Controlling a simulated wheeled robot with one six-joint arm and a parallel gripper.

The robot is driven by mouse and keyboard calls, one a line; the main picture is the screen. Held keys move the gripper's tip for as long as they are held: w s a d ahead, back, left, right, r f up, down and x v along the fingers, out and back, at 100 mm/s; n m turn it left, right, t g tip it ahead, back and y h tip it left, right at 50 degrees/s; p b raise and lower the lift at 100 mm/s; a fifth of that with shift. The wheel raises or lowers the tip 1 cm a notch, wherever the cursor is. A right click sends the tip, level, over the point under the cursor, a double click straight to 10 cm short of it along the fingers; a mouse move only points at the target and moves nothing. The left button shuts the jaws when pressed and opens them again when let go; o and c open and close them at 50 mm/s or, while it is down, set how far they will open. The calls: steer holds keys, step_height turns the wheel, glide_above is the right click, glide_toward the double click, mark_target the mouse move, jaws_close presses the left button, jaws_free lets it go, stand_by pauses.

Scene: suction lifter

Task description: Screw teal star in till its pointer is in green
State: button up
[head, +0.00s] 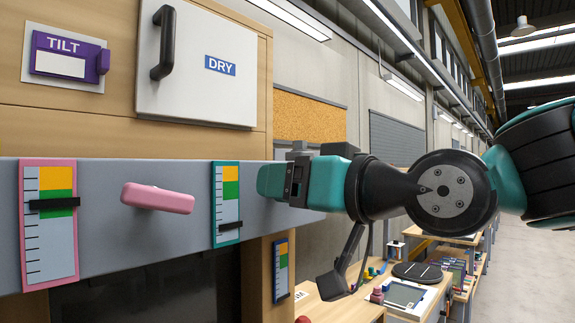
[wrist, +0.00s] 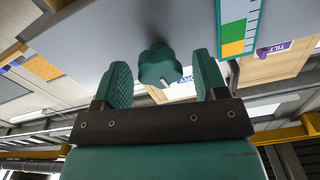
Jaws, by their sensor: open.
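The teal star knob (wrist: 160,65) shows in the wrist view on the grey panel, between the two teal fingers of my open gripper (wrist: 162,77). A gap shows on each side of the knob. In the head view my gripper (head: 272,180) is at the panel's right part and hides the knob. The teal-framed gauge (head: 227,172) is just left of my gripper. Its black pointer (head: 229,227) sits low, below the green band (head: 231,190); an orange band lies above the green. The gauge also shows in the wrist view (wrist: 236,30), with its pointer out of sight.
A pink bar handle (head: 157,198) sticks out left of the teal gauge. A pink gauge (head: 49,255) is further left. A white DRY door (head: 200,95) with a black handle and a purple TILT plate (head: 68,56) are above. A cluttered bench (head: 405,298) stands lower right.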

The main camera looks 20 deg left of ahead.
steer(key=shift+w+a, duration=0.2)
steer(key=shift+a, duration=0.25)
steer(key=c, duration=0.9)
steer(key=shift+m, duration=0.3)
